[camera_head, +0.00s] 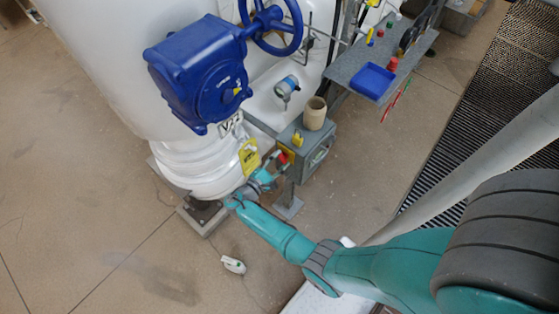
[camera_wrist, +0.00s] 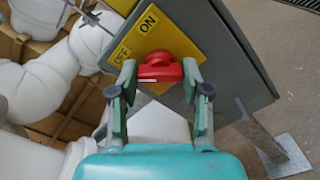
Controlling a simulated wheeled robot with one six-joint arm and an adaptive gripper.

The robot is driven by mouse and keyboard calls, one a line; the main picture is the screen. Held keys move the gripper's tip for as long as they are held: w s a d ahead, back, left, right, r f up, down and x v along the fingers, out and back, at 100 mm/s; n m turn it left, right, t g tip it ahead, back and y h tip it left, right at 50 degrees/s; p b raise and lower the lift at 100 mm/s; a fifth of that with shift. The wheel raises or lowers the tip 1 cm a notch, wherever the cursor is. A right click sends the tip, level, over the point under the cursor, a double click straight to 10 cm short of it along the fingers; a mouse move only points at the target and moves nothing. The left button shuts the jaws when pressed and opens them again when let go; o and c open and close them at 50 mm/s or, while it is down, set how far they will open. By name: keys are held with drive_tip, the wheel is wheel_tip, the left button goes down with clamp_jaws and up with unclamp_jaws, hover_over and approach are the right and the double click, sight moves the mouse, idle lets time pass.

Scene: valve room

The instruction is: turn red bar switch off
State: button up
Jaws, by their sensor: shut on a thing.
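The red bar switch (camera_wrist: 160,68) sits on a yellow plate (camera_wrist: 178,32) marked ON and OFF, on the side of a grey box (camera_wrist: 225,40). In the wrist view its bar lies between the two fingertips of my gripper (camera_wrist: 159,80), which is shut on it. The OFF label is at the left of the plate and the ON label is near its top. In the head view the red switch (camera_head: 284,158) shows small on the box's near left side, with my gripper (camera_head: 272,168) at it. The fingers partly cover the switch's ends.
A blue valve gearbox (camera_head: 205,75) with a handwheel stands on white piping left of the box. A grey shelf with a blue tray (camera_head: 372,81) is behind. A white object (camera_head: 233,264) lies on the floor.

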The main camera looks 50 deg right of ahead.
drive_tip(key=o, duration=1.2)
drive_tip(key=shift+c, duration=0.2)
drive_tip(key=a, duration=1.2)
drive_tip(key=shift+s, duration=0.2)
